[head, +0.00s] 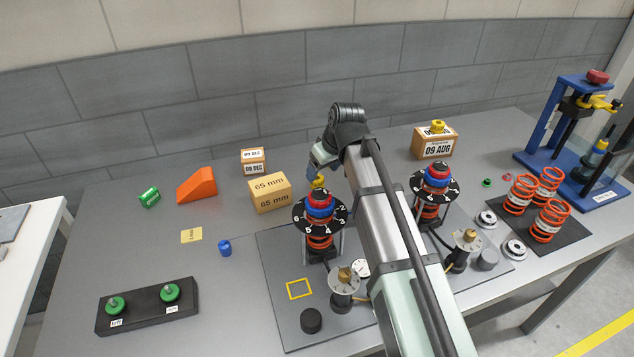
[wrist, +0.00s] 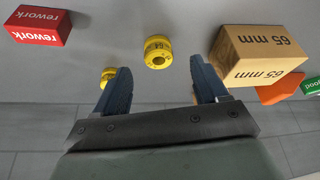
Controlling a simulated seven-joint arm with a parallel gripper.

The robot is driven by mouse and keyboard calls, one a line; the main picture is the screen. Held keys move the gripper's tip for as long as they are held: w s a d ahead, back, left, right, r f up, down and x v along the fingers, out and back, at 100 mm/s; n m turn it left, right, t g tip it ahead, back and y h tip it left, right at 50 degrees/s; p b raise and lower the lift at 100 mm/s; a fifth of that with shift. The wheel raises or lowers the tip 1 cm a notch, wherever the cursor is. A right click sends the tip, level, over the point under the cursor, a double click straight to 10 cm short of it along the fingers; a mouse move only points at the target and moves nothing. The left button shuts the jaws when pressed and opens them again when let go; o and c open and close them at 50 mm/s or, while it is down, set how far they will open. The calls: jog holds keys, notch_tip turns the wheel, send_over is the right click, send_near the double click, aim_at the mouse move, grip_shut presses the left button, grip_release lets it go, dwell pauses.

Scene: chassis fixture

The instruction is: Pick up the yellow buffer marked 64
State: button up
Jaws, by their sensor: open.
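In the head view my gripper (head: 312,172) is beside a yellow piece (head: 319,182), just above the near coil tower.
A 65 mm box (wrist: 258,52) is close to the right finger; a red rework box (wrist: 38,25) is at left. In the head view the coil tower (head: 320,225) stands below my gripper.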

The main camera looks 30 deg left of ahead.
aim_at(319, 176)
jog(key=shift+w+a+x, duration=0.1)
jog(key=shift+w+x, duration=0.05)
jog(key=shift+x, duration=1.25)
jog(key=shift+w+a+x, duration=0.1)
jog(key=shift+w+x, duration=0.05)
jog(key=shift+x, duration=1.25)
jog(key=shift+r, duration=0.2)
jog(key=c, duration=1.2)
jog(key=shift+o, duration=0.2)
jog(key=shift+r, duration=0.1)
